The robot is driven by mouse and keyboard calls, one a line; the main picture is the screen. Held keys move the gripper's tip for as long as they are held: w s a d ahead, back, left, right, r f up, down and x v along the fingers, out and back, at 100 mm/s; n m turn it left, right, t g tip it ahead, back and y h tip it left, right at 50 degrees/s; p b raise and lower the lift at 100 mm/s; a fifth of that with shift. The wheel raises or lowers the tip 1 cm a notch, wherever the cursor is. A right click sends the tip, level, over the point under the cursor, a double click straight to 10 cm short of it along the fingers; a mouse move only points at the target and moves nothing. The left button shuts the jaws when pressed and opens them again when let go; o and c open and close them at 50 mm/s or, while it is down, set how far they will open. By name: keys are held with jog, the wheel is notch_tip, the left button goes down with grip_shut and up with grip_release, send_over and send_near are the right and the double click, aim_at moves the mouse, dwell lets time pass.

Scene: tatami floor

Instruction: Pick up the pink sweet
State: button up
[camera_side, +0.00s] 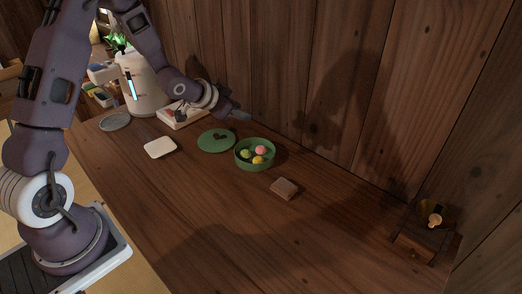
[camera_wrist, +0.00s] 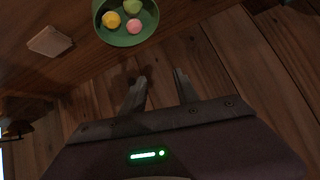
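The pink sweet (camera_side: 260,150) lies in a round green bowl (camera_side: 256,168) on the wooden table, with a yellow sweet (camera_side: 258,160) and a green sweet (camera_side: 246,154). In the wrist view the pink sweet (camera_wrist: 134,27) shows at the top, near the bowl's lower rim (camera_wrist: 124,42). My gripper (camera_side: 243,117) is above the table near the wall, up and left of the bowl in the side view. In the wrist view its two fingers (camera_wrist: 160,80) are apart with nothing between them, and the bowl is beyond the fingertips. My gripper does not touch the sweet.
A green lid (camera_side: 210,144) with a dark mark lies left of the bowl. A small brown block (camera_side: 284,188) lies to its right. A white dish (camera_side: 160,147), a pale tray (camera_side: 183,119) and a white kettle-like vessel (camera_side: 142,88) stand left. The wooden wall is close behind my gripper.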

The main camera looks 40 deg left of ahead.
aim_at(258, 149)
jog(key=f+h, duration=0.1)
jog(key=f, duration=0.3)
jog(key=f+t+h, duration=0.1)
jog(key=f, duration=0.3)
jog(key=f+t+h, duration=0.1)
jog(key=f, duration=0.3)
jog(key=shift+w+d+f, duration=0.1)
jog(key=shift+w+f, duration=0.1)
jog(key=shift+f, duration=0.1)
jog(key=x, duration=0.7)
jog(key=shift+s+f, duration=0.2)
jog(key=shift+f, duration=0.05)
jog(key=shift+s+f, duration=0.15)
grip_shut()
